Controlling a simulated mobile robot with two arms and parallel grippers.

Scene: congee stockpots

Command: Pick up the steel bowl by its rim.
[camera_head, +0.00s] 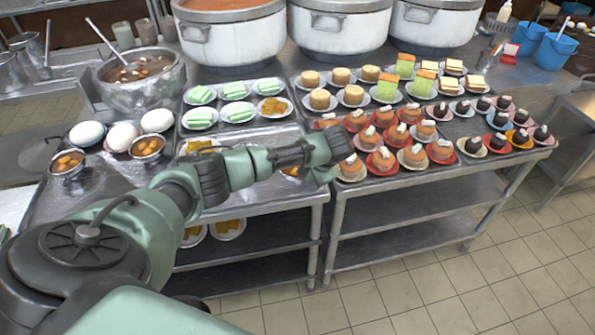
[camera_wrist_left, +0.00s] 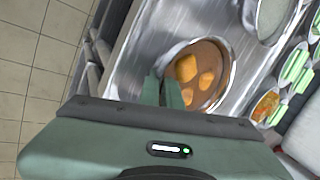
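The steel bowl (camera_wrist_left: 212,52) shows in the left wrist view, round, with brown liquid and orange chunks inside. My left gripper (camera_wrist_left: 164,90) is at its rim, one narrow finger on the outside and one on the inside, with almost no gap between them. They look closed on the rim. In the head view my left gripper (camera_head: 325,158) is above the table's front edge, and the arm hides most of what lies beneath it. I cannot tell there whether the bowl is lifted. My right gripper is not in view.
Two similar small bowls (camera_head: 67,163) (camera_head: 147,148) stand at the left by white buns (camera_head: 122,136). Plates of green cakes (camera_head: 237,111) lie behind my arm, and several dessert plates (camera_head: 381,160) crowd the right table. Large stockpots (camera_head: 337,30) stand behind.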

